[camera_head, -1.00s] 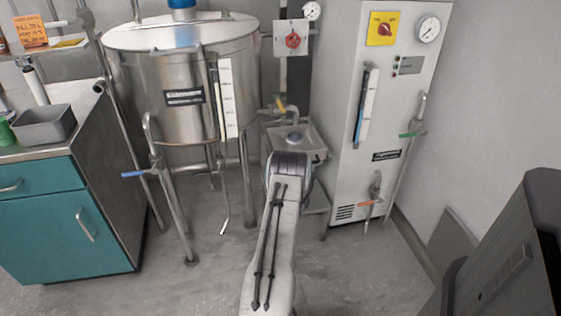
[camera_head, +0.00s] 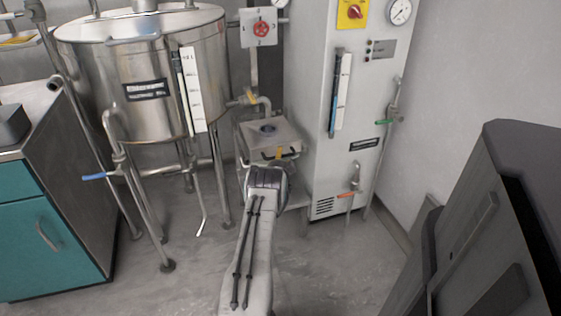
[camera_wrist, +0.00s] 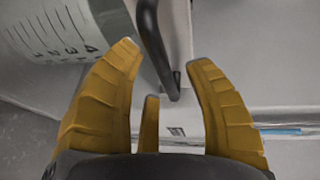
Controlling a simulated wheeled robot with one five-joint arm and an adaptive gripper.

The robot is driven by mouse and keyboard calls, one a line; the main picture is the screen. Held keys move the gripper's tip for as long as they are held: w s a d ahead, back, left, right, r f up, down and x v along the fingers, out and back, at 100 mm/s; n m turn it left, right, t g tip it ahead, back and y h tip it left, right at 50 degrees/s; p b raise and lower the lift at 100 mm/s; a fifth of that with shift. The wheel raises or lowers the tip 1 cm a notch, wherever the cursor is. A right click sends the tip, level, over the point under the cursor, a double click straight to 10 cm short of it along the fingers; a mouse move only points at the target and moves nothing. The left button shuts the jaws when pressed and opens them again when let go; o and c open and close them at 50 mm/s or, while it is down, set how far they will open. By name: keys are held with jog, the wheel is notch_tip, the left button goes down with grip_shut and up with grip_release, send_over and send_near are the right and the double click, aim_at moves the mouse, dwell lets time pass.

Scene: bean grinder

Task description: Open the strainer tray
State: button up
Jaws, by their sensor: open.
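The strainer tray (camera_head: 285,132) is a square metal box with a round opening on top, below the pipe between the steel tank and the white cabinet. Its dark handle (camera_head: 257,156) shows at its front, just beyond my arm. In the wrist view the black bar handle (camera_wrist: 153,42) stands out from a pale box face (camera_wrist: 178,25). My gripper (camera_wrist: 164,57) is open, its yellow fingers on either side of the handle's near end. I cannot tell whether they touch it. In the head view my arm hides most of the gripper.
The steel tank (camera_head: 150,65) on legs stands left, with a blue-handled valve (camera_head: 96,177) low in front. The white cabinet (camera_head: 310,110) is close on the right, with an orange-handled tap (camera_head: 350,194). A teal cupboard (camera_head: 40,240) is far left. The floor between is clear.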

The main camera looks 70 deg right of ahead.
jog(key=shift+w+d+f, duration=0.1)
jog(key=shift+w+d, duration=0.05)
jog(key=shift+d, duration=0.4)
jog(key=shift+c, duration=0.4)
grip_shut()
